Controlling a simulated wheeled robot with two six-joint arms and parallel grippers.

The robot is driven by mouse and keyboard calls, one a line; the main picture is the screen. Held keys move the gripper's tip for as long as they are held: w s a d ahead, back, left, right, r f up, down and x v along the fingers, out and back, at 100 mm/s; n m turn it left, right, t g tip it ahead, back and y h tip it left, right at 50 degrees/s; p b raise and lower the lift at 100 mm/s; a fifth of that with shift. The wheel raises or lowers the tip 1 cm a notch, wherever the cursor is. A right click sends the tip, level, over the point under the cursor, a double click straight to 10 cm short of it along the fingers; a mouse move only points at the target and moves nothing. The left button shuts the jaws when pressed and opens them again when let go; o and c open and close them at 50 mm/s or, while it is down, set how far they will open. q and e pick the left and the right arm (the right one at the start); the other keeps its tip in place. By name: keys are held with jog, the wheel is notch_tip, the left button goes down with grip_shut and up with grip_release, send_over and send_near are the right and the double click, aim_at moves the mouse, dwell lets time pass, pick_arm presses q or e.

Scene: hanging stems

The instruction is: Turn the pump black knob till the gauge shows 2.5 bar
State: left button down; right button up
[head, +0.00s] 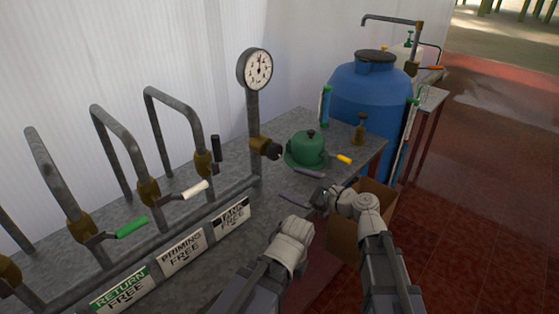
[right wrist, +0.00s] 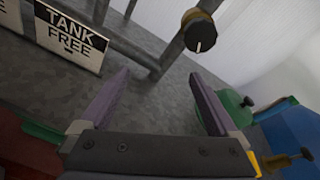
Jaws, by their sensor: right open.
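The black knob (head: 272,150) sits on a brass valve body at the foot of the gauge post. In the right wrist view the knob (right wrist: 199,36) shows a white mark on its face. My left gripper is not visible.
Bent grey pipes with green (head: 132,227), white (head: 195,190) and black (head: 215,148) handles stand left, behind the RETURN, PRIMING and TANK signs (head: 231,216). A green domed object (head: 309,150) and a brass fitting (head: 360,130) stand right of the knob. A blue tank (head: 367,95) is beyond.

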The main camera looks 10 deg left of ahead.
aim_at(277, 154)
jog(key=shift+w+a+r+m+t+y, duration=0.15)
jog(key=shift+w+a+r+m+t, duration=0.3)
jog(key=shift+w+a+r+m, duration=0.65)
jog(key=shift+w+a+r+m+t+y, duration=0.2)
jog(key=shift+w+a+r+m+t, duration=0.45)
jog(key=shift+w, duration=0.85)
jog(key=shift+w+a+r+m+t+y, duration=0.15)
jog(key=shift+w+a+r+m+t, duration=0.25)
jog(key=shift+w+a+m, duration=0.8)
jog(key=shift+d, duration=0.1)
jog(key=c, duration=1.4)
jog(key=shift+o, duration=0.2)
jog(key=shift+n, duration=0.35)
jog(key=n, duration=0.3)
jog(key=shift+b, duration=0.35)
jog(key=shift+n, duration=1.8)
